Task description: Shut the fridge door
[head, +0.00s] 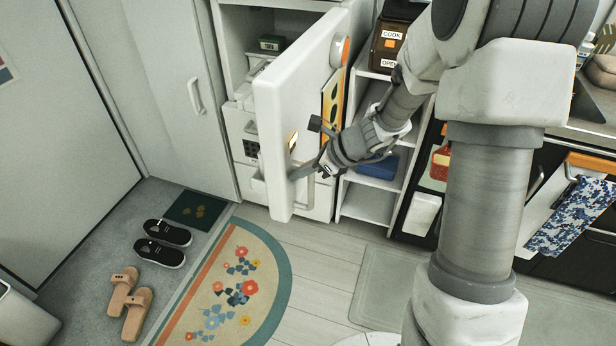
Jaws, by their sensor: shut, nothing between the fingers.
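The white fridge door (274,150) stands wide open, swung out from the fridge (231,45), whose shelves show behind it. Its free edge faces me. My gripper (294,176) is shut and empty at the outer face, near the free edge and close to the handle. I cannot tell whether the fingertips touch the door. My arm reaches in from the right and covers part of the outer face.
A tall cabinet (150,70) stands left of the fridge and an open shelf unit (372,200) right of it. Two pairs of shoes (160,246) and a half-round floral rug (262,270) lie in front. Bare floor (315,250) shows below the door.

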